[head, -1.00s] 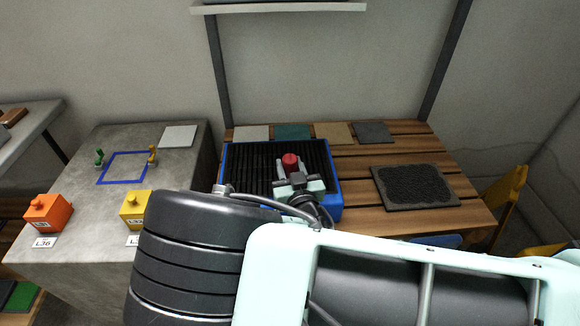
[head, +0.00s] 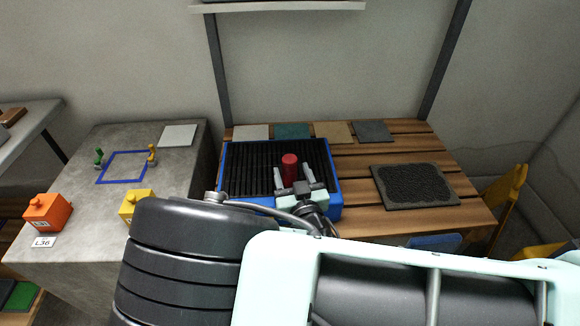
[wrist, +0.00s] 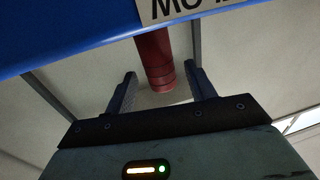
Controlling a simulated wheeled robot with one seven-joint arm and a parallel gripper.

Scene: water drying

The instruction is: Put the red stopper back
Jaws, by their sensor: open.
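The red stopper (head: 289,168) is an upright red cylinder standing over the black ribbed rack in the blue tray (head: 336,205). Its base is hidden behind my gripper in the head view. My gripper (head: 293,173) is open at the near side of the stopper, at the front right part of the tray. In the wrist view the stopper (wrist: 153,55) shows between the two spread fingers, passing behind a blue edge (wrist: 60,35) with a white label. The fingers do not appear to touch it. What the stopper rests in is hidden.
A dark rough mat (head: 415,186) lies on the slatted wooden table, right of the tray. Several flat coloured squares lie behind. On the concrete block at left are an orange box (head: 48,213), a yellow box (head: 135,205) and a blue taped square (head: 124,181).

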